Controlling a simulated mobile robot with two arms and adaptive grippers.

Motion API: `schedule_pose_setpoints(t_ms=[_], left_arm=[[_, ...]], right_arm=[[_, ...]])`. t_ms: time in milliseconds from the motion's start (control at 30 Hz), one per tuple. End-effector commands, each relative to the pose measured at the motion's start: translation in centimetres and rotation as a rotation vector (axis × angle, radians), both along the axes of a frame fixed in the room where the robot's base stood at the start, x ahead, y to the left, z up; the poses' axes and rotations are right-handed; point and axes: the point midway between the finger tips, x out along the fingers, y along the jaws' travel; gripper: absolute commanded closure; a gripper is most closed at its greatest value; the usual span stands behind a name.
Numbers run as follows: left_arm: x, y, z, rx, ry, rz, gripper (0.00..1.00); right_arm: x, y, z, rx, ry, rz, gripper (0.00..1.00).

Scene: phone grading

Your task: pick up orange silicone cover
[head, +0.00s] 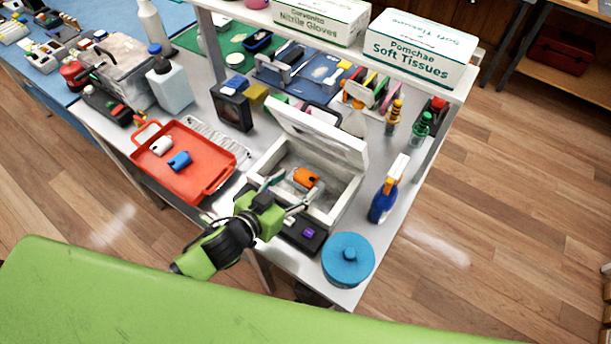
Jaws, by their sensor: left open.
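The orange silicone cover (306,178) lies inside an open white box (330,215), on its grey inner floor. The box stands near the front of the table with its lid (318,132) raised at the back. My left gripper (284,188) is at the front left of the box. Its two fingers are spread apart and point toward the orange cover, with nothing between them. The fingertips reach about the box's front rim; whether they are below it I cannot tell. My right gripper does not show.
A red tray (207,185) with a white and a blue item is left of the box. A blue round container (348,259) and a blue spray bottle (385,200) stand on the right. A dark case (302,234) lies in front of the box. A shelf with cartons (420,48) overhangs the back.

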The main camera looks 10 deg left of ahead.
Motion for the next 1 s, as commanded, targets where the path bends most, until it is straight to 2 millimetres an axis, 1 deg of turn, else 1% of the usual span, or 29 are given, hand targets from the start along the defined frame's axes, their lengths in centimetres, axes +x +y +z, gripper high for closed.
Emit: schedule_pose_setpoints(t_ms=[33,133,300,433,667,700,767,800,1000], left_arm=[[0.6,-0.1,0.0,0.000,0.000,0.001,0.42],[1.7,-0.5,-0.5,0.000,-0.001,0.001,0.42],[3.4,-1.1,-1.4,0.000,-0.001,0.001,0.42],[3.8,-1.4,-1.7,-0.002,0.000,-0.001,0.42],[3.9,-1.4,-1.8,0.000,0.000,0.000,0.42],[3.9,-1.4,-1.8,0.000,0.000,0.000,0.52],[3.9,-1.4,-1.8,0.000,0.000,0.000,0.68],[3.9,-1.4,-1.8,0.000,0.000,0.000,0.78],[3.9,-1.4,-1.8,0.000,0.000,0.000,0.78]], right_arm=[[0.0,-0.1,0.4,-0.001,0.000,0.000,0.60],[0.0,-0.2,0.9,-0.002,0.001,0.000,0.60],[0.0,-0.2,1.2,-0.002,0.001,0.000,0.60],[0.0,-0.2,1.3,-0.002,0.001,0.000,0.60],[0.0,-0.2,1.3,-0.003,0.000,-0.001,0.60],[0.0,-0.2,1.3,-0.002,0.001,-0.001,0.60],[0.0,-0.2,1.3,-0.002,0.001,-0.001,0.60],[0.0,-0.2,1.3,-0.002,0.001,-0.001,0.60],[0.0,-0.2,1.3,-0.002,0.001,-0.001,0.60]])
